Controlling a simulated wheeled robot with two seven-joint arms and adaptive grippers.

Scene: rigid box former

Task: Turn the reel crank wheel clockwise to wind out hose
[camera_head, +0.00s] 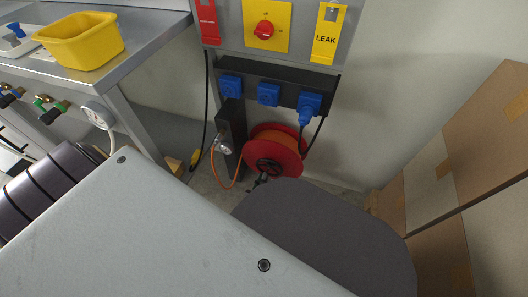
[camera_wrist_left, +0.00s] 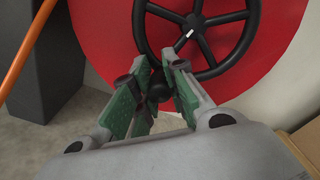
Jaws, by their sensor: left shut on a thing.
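The red hose reel (camera_head: 285,139) stands low on the floor against the wall, with orange hose wound on it. Its black crank wheel (camera_head: 270,164) faces me. In the left wrist view the spoked crank wheel (camera_wrist_left: 202,25) lies in front of the red reel disc (camera_wrist_left: 102,35). My left gripper (camera_wrist_left: 158,92), with green finger pads, is shut on the dark crank knob (camera_wrist_left: 156,88) at the wheel's lower left rim. In the head view my left gripper (camera_head: 262,181) shows small at the wheel, partly hidden by my own arm. My right gripper is in neither view.
A dark post (camera_head: 231,130) with a gauge and orange hose (camera_head: 236,178) stands left of the reel. Blue sockets (camera_head: 268,94) with a plugged cable hang above it. Cardboard boxes (camera_head: 440,180) are at the right. A bench with a yellow tub (camera_head: 82,42) is at the left.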

